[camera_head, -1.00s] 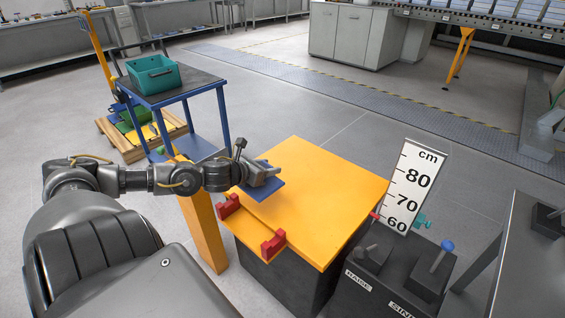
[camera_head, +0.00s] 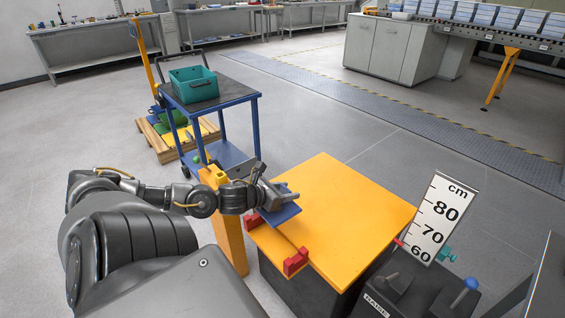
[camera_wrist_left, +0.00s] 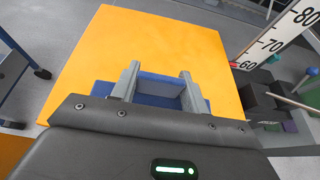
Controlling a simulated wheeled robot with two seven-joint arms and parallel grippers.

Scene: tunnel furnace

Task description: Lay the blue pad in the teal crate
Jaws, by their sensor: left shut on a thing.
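The blue pad (camera_head: 283,215) is a flat dark-blue piece at the left edge of the yellow platform top (camera_head: 345,220). My left gripper (camera_head: 284,196) is shut on it; the wrist view shows the pad (camera_wrist_left: 160,89) between and beneath the two grey fingers (camera_wrist_left: 158,76). Whether the pad touches the platform top or hangs just above it, I cannot tell. The teal crate (camera_head: 193,85) stands upright on the dark top of a blue cart (camera_head: 235,92), behind and left of the gripper. I see nothing inside the crate. My right gripper is not in view.
Red stops (camera_head: 296,261) stand on the platform's near edge. A yellow post (camera_head: 231,240) rises beside it. A height scale (camera_head: 437,218) and control levers (camera_head: 467,288) are at right. A wooden pallet (camera_head: 168,148) lies left of the cart. Open floor lies behind the platform.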

